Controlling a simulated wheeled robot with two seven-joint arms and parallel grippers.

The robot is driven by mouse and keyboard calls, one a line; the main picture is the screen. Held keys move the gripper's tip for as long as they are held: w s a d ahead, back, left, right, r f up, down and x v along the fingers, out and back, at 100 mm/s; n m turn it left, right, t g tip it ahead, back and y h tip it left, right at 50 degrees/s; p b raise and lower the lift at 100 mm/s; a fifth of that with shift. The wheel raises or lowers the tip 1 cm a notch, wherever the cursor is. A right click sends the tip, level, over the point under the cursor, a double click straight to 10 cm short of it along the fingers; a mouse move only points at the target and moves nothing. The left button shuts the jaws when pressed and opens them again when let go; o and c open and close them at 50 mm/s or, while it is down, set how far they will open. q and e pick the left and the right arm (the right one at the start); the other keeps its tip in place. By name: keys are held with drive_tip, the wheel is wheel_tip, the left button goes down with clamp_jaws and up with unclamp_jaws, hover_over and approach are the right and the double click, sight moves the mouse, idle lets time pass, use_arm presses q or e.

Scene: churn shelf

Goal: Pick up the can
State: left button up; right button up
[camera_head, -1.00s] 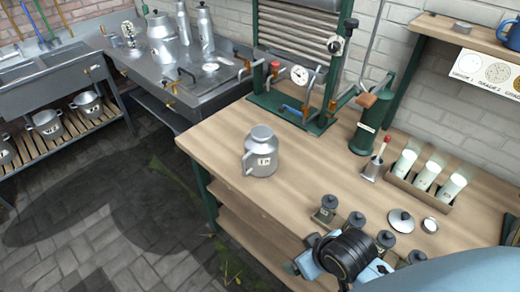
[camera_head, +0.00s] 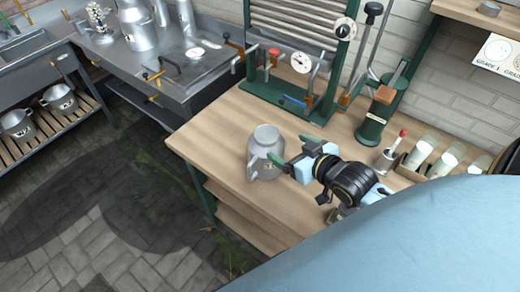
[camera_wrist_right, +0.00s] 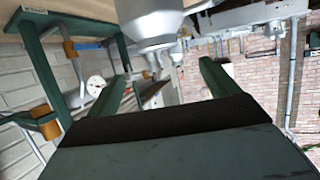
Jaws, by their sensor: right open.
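The can (camera_head: 262,150) is a grey metal churn with a narrower neck. It stands on the wooden workbench near its left front edge. My right gripper (camera_head: 286,148) is at the can's right side, with its green fingers apart and pointing at it. In the right wrist view, the can (camera_wrist_right: 150,22) shows at the top, between and beyond the two open fingers of the gripper (camera_wrist_right: 163,80). The near finger overlaps the can in the head view, and I cannot tell whether it touches. My left gripper is not in view.
A green press frame with a gauge (camera_head: 301,62) stands behind the can. A green cylinder (camera_head: 373,125) and a rack of pale bottles (camera_head: 443,164) are to the right. My blue arm hides the bench's right front. The bench (camera_head: 215,132) is bare left of the can.

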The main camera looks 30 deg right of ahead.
approach(260, 131)
drive_tip(key=shift+x, duration=1)
drive_tip(key=x, duration=0.3)
drive_tip(key=shift+w+f, duration=0.15)
drive_tip(key=shift+f, duration=0.05)
drive_tip(key=shift+w+f, duration=0.2)
drive_tip(key=shift+w, duration=0.25)
drive_tip(key=shift+s+f, duration=0.1)
drive_tip(key=shift+f, duration=0.05)
clamp_jaws()
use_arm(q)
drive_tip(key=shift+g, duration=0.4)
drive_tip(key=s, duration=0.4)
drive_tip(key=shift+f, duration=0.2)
use_arm(e)
drive_tip(key=shift+r, duration=0.2)
